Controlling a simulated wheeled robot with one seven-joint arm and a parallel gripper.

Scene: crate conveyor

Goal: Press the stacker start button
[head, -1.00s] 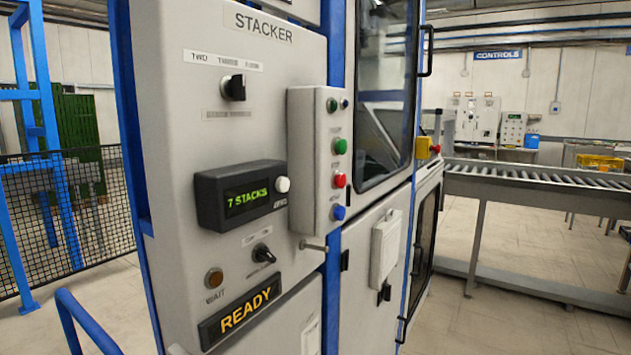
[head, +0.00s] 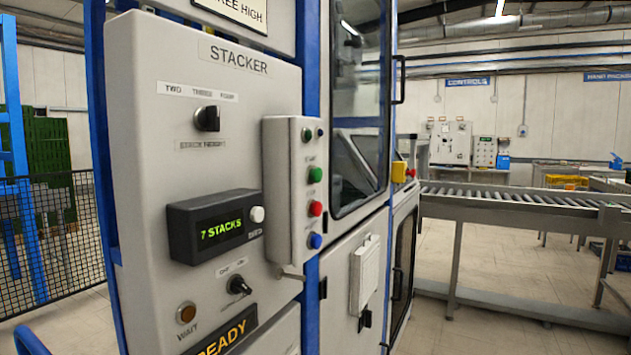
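The stacker panel (head: 130,200) is a grey cabinet face marked STACKER, near and left of centre. On its right edge a raised button box (head: 283,200) carries a green button (head: 315,175), a red button (head: 316,208) and a blue button (head: 315,241) in a column, with smaller lamps or buttons above. The small labels by them are too blurred to read for certain; the green one's seems to say START. A black counter display (head: 215,225) reads 7 STACKS and has a white button (head: 257,214). My gripper is not in view.
Rotary knobs sit above (head: 208,118) and below (head: 239,286) the display. An amber WAIT lamp (head: 186,313) and a READY sign (head: 226,335) are lower. A roller conveyor (head: 510,200) runs right. Mesh fence (head: 50,240) stands left. Open floor shows lower right.

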